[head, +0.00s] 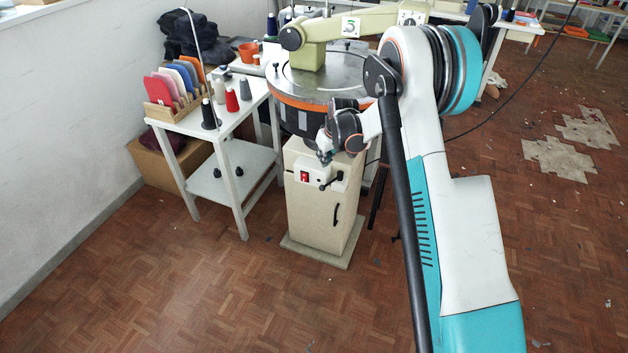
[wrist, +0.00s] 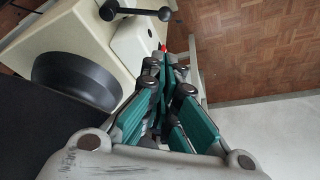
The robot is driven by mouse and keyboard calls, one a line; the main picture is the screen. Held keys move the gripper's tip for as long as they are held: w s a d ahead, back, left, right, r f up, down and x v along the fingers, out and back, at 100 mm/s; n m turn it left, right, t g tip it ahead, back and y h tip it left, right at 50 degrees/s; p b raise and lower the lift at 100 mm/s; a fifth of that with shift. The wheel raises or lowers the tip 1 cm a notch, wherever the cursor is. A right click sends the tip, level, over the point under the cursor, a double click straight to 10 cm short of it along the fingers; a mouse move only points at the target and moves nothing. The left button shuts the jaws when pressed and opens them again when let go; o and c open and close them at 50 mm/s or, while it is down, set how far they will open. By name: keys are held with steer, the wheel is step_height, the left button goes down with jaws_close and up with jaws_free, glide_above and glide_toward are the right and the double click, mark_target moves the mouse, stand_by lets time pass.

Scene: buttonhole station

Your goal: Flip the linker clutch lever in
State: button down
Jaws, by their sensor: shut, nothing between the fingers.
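The clutch lever (head: 331,182), a short dark rod with a ball end, is on the front of the cream machine cabinet (head: 318,217), right of a red switch (head: 304,177). In the wrist view the lever (wrist: 137,12) lies at the top, with its round hub to the left and its ball end to the right. My gripper (head: 325,158) is above the switch and lever, close to the cabinet's upper front. In the wrist view my gripper (wrist: 166,62) is shut and empty, its tips close to the red switch (wrist: 163,46) and apart from the lever.
The round linking machine (head: 318,82) stands above the cabinet. A white side table (head: 229,140) with thread cones and coloured pieces stands to the left. A black handle (head: 336,215) is on the cabinet's right side. The parquet floor in front is clear.

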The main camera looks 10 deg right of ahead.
mark_target(331, 182)
steer(key=shift+x, duration=1.6)
steer(key=shift+s+d+f, duration=0.1)
steer(key=shift+s+d, duration=0.1)
steer(key=shift+d, duration=0.05)
steer(key=b+x, duration=0.4)
steer(key=x, duration=0.6)
steer(key=shift+s, duration=0.1)
